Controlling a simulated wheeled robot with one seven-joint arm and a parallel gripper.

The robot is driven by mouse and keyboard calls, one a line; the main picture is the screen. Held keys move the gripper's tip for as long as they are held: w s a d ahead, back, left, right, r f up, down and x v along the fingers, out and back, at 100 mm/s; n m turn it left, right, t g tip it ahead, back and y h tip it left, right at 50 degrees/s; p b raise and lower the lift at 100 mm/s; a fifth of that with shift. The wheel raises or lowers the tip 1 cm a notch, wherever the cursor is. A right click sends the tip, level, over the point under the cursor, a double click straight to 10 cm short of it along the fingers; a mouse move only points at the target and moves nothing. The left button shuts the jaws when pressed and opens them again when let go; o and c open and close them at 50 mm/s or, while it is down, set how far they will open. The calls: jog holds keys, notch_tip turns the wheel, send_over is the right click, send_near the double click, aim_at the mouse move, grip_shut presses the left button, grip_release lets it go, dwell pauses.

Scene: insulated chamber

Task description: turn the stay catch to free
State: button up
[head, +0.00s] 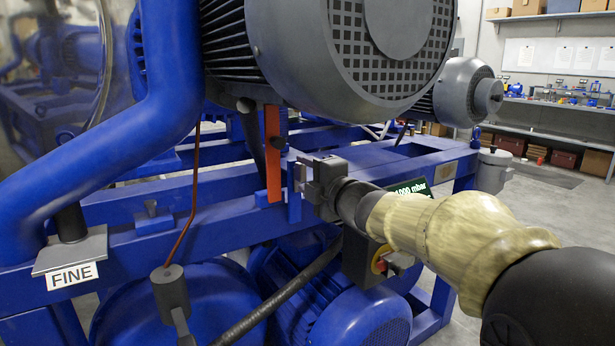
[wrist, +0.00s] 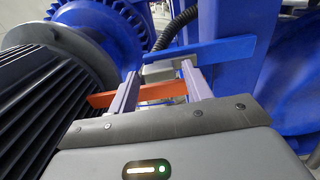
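No part is labelled as the stay catch. An orange bar (head: 272,152) hangs upright by the blue frame, beside a short blue piece (head: 294,190). My gripper (head: 303,180) is at the frame rail, just right of the orange bar. In the wrist view its two fingers (wrist: 160,68) stand apart, with the grey block showing between the tips. Whether they touch it I cannot tell.
A large grey motor (head: 345,45) hangs close above my gripper. A plate marked FINE (head: 72,273) and a thin red cable (head: 192,200) are at the left. Shelves stand at the far right.

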jog(key=shift+o, duration=0.5)
jog(key=shift+s+d, duration=0.1)
jog(key=shift+s, duration=0.1)
jog(key=p+v, duration=0.3)
jog(key=v, duration=1.4)
jog(key=shift+w+d+f, duration=0.1)
